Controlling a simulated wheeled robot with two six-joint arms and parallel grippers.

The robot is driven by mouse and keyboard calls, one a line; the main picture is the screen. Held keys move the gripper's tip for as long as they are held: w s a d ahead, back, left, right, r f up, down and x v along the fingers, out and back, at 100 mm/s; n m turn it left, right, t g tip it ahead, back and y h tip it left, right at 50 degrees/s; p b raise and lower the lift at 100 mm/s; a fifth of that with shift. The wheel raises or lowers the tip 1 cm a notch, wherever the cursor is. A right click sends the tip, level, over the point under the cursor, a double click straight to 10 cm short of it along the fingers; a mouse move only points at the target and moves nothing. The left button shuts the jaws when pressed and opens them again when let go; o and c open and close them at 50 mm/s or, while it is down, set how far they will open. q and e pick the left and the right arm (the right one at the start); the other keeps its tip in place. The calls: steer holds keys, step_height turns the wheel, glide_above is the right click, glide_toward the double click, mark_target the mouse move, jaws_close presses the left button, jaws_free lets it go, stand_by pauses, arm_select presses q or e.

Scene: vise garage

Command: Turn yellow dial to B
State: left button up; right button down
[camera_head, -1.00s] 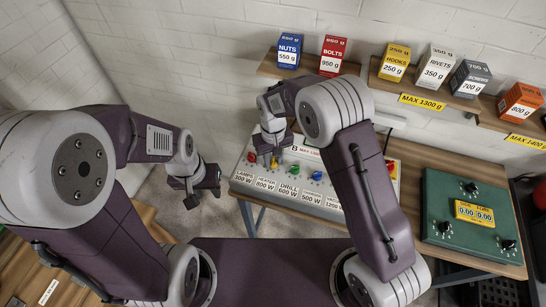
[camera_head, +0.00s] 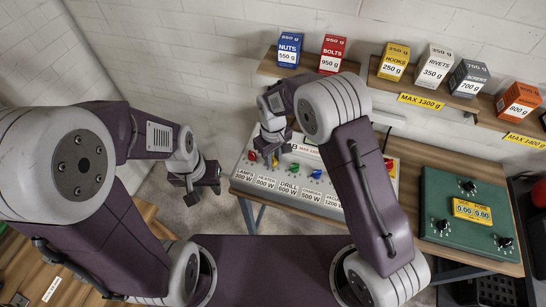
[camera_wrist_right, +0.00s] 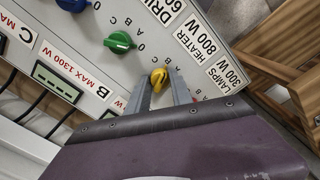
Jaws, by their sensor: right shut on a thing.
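The yellow dial (camera_wrist_right: 159,78) sits on the grey control panel (camera_wrist_right: 285,35) by the HEATER 800 W label. My right gripper (camera_wrist_right: 161,88) is shut on it, one fingertip on each side. It also shows in the head view, where my right gripper (camera_head: 272,157) reaches down to the panel's left part and partly hides the yellow dial (camera_head: 275,162). The letter that the dial points to is not clear. My left gripper (camera_head: 203,190) hangs in the air left of the panel, and I cannot tell whether it is open.
A green dial (camera_wrist_right: 120,42) and a blue dial (camera_wrist_right: 72,4) stand beside the yellow one. A red dial (camera_head: 252,155) is close to my right gripper. A green box with knobs (camera_head: 440,215) stands to the right. Weight-marked cartons (camera_head: 395,62) fill the wall shelves.

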mark_target(273, 159)
steer(key=c, duration=1.1)
jaws_free()
steer(key=shift+c, duration=0.2)
step_height(273, 159, up, 9)
steer(key=shift+r+b, duration=0.1)
steer(key=shift+b, duration=0.45)
